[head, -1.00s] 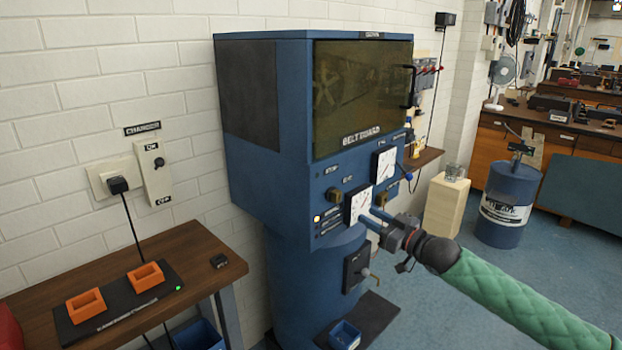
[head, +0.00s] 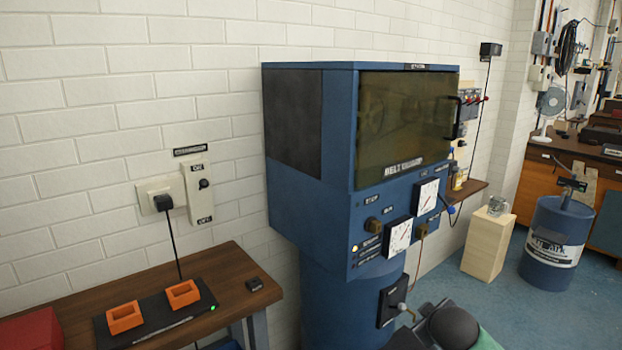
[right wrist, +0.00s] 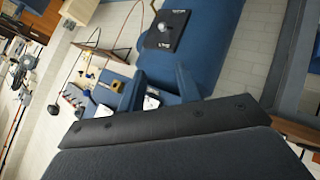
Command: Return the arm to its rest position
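My right arm shows at the bottom right of the head view, with its dark round wrist joint (head: 452,326) and a bit of green sleeve (head: 487,341). It is low in front of the blue belt machine (head: 330,215), apart from the dials. The right fingertips are not visible in the head view. In the right wrist view, a dark bar with screws (right wrist: 165,124) and a dark body (right wrist: 190,158) fill the near part, and no grasped object shows. My left arm and gripper are out of view.
A wooden bench (head: 232,265) with two orange holders (head: 183,293) stands at left. A wooden block (head: 487,245) and a blue drum (head: 556,243) stand at right. The machine's lower black panel (head: 392,301) has a lever close to my wrist. Blue floor is open at right.

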